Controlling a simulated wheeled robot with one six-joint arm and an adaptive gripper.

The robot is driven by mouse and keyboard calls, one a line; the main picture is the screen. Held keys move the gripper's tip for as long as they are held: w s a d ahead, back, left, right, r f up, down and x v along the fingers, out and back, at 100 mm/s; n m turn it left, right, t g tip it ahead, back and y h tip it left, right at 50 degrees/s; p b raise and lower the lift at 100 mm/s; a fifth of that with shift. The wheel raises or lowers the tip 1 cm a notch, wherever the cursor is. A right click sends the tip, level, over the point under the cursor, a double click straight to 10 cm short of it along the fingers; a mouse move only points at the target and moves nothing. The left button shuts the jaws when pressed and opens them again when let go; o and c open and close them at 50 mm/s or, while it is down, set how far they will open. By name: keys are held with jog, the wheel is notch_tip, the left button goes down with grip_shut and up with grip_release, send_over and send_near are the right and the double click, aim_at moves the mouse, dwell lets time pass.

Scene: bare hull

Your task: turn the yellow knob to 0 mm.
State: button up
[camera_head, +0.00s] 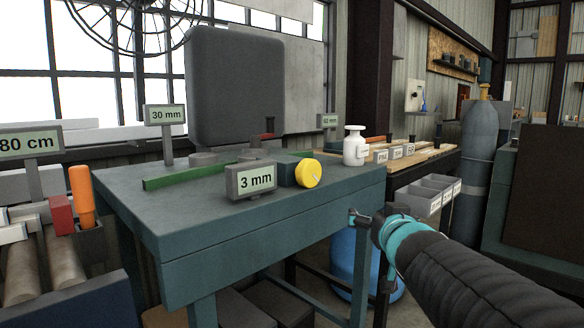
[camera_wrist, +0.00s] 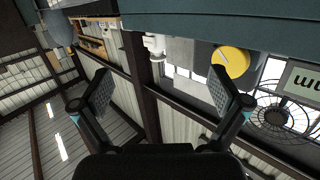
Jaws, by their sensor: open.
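The yellow knob (camera_head: 309,173) is on the right end of a dark green block on the teal workbench. It also shows in the wrist view (camera_wrist: 231,62), above and beyond one finger. A grey display (camera_head: 255,181) beside the knob reads 3 mm; part of it shows at the right edge of the wrist view (camera_wrist: 303,84). My gripper (camera_head: 362,228) is off the bench's front right corner, lower than the knob and to its right, apart from it. In the wrist view my gripper (camera_wrist: 163,88) has its two fingers wide apart with nothing between them.
A white bottle (camera_head: 355,148) stands right of the knob. A green bar (camera_head: 185,175) lies on the teal bench (camera_head: 210,215). Other displays read 30 mm (camera_head: 165,115) and 80 cm (camera_head: 27,143). A blue drum (camera_head: 350,262) is under the bench's right side; grey bins (camera_head: 425,195) stand farther right.

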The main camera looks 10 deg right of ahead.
aim_at(313, 174)
jog(key=w+a+r+n+t+y+p, duration=0.2)
jog(key=w+r+n+y, duration=0.2)
jog(key=w+r+y, duration=0.4)
jog(key=w+a+f+n+g+y, duration=0.1)
jog(key=w+a, duration=0.2)
jog(key=w+a+f+g+y, duration=0.1)
jog(key=w+a+y, duration=0.1)
jog(key=w+a, duration=0.1)
jog(key=w+a+f+n+g+y, duration=0.1)
jog(key=w+a+y, duration=0.1)
jog(key=w+a, duration=0.1)
jog(key=shift+w+a+n+g, duration=0.1)
jog(key=shift+n+g, duration=0.2)
jog(key=shift+r, duration=0.1)
jog(key=c, duration=1.2)
jog(key=shift+o, duration=0.2)
